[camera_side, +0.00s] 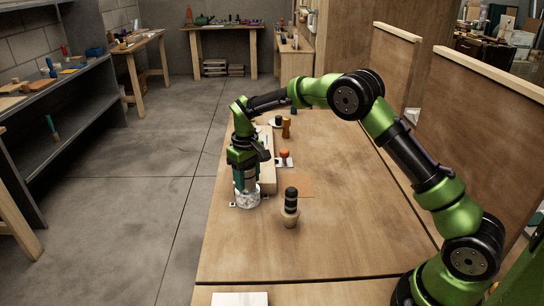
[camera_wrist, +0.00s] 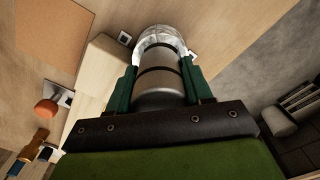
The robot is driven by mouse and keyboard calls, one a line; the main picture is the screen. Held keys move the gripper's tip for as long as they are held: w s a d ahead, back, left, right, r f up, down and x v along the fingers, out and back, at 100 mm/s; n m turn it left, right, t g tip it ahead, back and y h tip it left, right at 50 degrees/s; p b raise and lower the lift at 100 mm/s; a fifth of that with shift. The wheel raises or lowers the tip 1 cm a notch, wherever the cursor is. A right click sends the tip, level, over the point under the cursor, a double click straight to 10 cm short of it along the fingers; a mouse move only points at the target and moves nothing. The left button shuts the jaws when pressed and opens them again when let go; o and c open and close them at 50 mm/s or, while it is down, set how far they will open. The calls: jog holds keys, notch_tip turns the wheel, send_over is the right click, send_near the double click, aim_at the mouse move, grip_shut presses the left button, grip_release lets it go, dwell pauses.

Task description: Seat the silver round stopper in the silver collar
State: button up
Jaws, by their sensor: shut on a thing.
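My gripper (camera_side: 247,180) is pointed down near the left edge of the workbench. It is shut on the silver round stopper (camera_side: 250,184), a grey cylinder. In the wrist view the stopper (camera_wrist: 160,80) sits between the green fingers of my gripper (camera_wrist: 160,72), with dark bands across it. The silver collar (camera_side: 247,199) is a shiny, crinkled ring standing on the bench directly below. In the wrist view the collar (camera_wrist: 163,34) curves around the stopper's far end. The stopper's lower end is hidden, so I cannot tell how deep it sits or whether it touches the collar.
A black-topped tan object (camera_side: 291,206) stands to the right of the collar. Behind are an orange knob (camera_side: 285,154) on a plate, a brown bottle-like piece (camera_side: 286,128) and a pale wooden block (camera_wrist: 104,64) close beside my gripper. The bench front is mostly clear.

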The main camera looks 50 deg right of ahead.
jog(key=shift+f, duration=0.7)
dwell(0.6)
jog(key=shift+r, duration=0.1)
jog(key=shift+r, duration=0.6)
jog(key=shift+a, duration=0.1)
dwell(0.4)
jog(key=shift+f, duration=0.75)
dwell(1.0)
